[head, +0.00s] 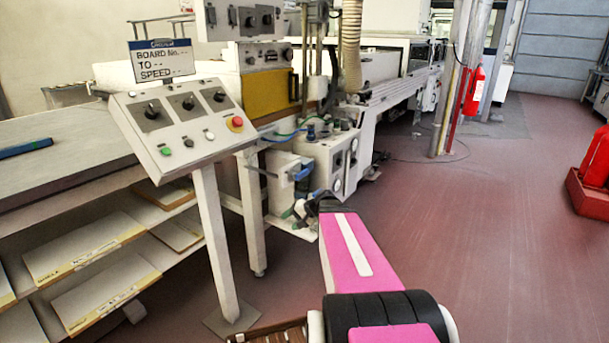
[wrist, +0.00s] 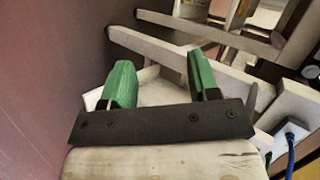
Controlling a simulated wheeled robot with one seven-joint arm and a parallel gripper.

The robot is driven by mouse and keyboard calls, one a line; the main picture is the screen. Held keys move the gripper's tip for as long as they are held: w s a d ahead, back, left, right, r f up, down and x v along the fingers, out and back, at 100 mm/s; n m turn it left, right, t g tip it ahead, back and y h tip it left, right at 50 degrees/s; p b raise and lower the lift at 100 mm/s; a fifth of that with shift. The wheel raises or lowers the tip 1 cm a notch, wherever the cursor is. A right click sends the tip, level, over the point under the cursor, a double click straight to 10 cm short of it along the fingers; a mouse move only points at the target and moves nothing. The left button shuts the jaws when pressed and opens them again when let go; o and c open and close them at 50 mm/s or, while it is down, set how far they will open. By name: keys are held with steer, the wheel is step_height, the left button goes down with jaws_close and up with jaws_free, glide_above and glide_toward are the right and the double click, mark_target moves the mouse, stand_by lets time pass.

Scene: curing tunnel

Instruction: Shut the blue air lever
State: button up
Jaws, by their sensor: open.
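The blue air lever (head: 302,173) shows in the head view on a small white box at the front of the machine, left of a white panel with gauges. My gripper (head: 291,212) is low in front of the machine, below and slightly left of the lever, and apart from it. In the wrist view my gripper (wrist: 160,62) has its two green fingers spread with nothing held between them. A blue part (wrist: 290,145) shows at the right edge there; I cannot tell whether it is the lever or a hose.
White machine frame bars (wrist: 210,75) lie just beyond my fingers. A control console (head: 182,125) on a post and a shelf with boards (head: 85,245) stand to the left. The red floor (head: 480,240) to the right is mostly clear; a red extinguisher (head: 473,92) hangs farther back.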

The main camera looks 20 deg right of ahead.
steer(key=w+d+r+m+t+y, duration=0.2)
steer(key=w+d+r+t, duration=0.2)
steer(key=w+d, duration=0.25)
steer(key=m+t, duration=0.3)
steer(key=t, duration=0.2)
glide_toward(306, 173)
steer(key=x, duration=1)
steer(key=shift+w+a, duration=0.15)
steer(key=shift+a, duration=0.15)
steer(key=shift+c, duration=0.3)
jaws_close()
